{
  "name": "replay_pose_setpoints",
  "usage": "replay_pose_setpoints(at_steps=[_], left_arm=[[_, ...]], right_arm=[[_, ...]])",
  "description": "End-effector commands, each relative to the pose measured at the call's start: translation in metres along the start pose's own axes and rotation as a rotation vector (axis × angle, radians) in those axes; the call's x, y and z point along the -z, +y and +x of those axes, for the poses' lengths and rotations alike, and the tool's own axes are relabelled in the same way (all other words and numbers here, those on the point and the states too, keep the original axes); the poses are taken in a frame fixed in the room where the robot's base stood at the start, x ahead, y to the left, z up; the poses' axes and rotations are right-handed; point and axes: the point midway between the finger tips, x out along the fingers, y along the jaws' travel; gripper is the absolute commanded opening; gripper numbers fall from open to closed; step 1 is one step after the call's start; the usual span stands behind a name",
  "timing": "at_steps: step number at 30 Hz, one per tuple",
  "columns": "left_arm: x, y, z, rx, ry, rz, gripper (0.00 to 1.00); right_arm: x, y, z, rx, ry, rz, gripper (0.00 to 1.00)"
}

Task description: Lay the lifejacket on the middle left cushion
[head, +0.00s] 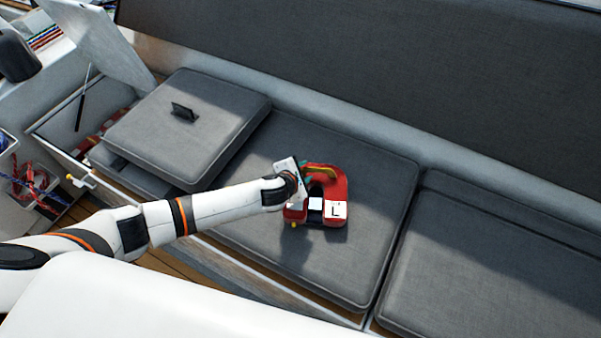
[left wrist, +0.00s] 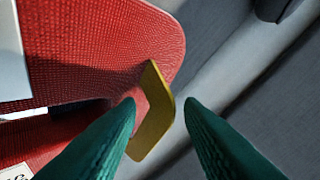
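The red lifejacket (head: 338,183), with white patches, one marked "L", is over the middle of the large grey cushion (head: 370,245) in the head view and appears to lie on it. My left gripper (head: 304,176) is at its upper left side. In the left wrist view the red fabric (left wrist: 100,50) fills the upper left, and a yellow strap (left wrist: 155,115) stands between the two green fingertips of my left gripper (left wrist: 160,103). A gap shows between the strap and the right fingertip, so the gripper is open. My right gripper is out of view.
A smaller cushion (head: 215,115) with a black handle sits raised at the left, beside an open locker (head: 60,135). Another cushion (head: 490,265) is at the right. A long grey backrest (head: 400,65) runs behind. Ropes (head: 35,185) hang at the far left.

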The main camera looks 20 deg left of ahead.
Motion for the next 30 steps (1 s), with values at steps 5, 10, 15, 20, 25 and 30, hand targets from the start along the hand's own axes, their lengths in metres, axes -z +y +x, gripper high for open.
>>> replay_pose_setpoints(at_steps=[5,10,15,20,25,30], left_arm=[[0.000,-0.001,-0.019,-0.001,0.000,0.003,0.34],[0.000,-0.001,-0.054,-0.002,0.000,0.003,0.34],[0.000,-0.001,-0.088,-0.001,0.000,0.002,0.34],[0.000,0.000,-0.110,-0.001,0.000,0.001,0.34],[0.000,0.000,-0.119,0.000,-0.001,0.000,0.34],[0.000,0.000,-0.119,0.000,0.000,0.000,0.34]], right_arm=[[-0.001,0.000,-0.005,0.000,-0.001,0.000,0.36],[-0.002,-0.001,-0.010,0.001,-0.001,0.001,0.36],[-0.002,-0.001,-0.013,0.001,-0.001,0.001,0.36],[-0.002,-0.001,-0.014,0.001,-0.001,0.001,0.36],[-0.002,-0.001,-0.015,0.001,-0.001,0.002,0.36],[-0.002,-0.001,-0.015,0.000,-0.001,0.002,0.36]])
